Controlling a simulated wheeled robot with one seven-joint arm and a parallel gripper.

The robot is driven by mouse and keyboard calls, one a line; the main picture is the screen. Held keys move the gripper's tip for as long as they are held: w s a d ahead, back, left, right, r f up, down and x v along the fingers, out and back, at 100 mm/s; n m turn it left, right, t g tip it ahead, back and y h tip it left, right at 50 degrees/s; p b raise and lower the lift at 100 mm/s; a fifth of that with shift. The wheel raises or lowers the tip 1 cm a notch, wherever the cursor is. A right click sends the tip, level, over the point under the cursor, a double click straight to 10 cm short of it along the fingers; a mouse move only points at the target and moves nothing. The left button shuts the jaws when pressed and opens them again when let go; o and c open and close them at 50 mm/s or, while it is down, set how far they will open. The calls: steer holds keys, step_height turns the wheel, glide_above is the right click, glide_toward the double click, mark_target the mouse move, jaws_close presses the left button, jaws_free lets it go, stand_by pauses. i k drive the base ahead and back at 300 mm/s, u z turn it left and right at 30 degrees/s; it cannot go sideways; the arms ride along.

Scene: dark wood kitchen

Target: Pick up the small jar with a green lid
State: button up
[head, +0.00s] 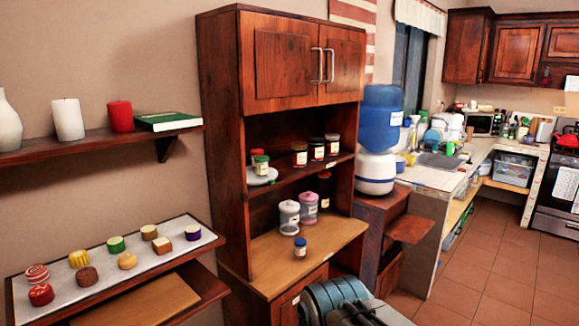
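Part of my arm shows at the bottom edge, in front of the cabinet and well below and to the right of the jar. My gripper's fingers are not visible.
Several jars (317,150) stand farther right on the same shelf (285,166). The lower counter (280,255) holds two lidded canisters (289,218) and a blue-lidded jar (300,248). A tray of pastries (180,250) is at left. Tiled floor (480,275) is clear at right.

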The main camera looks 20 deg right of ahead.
mark_target(262, 161)
steer(key=z, duration=0.15)
steer(key=i, duration=1)
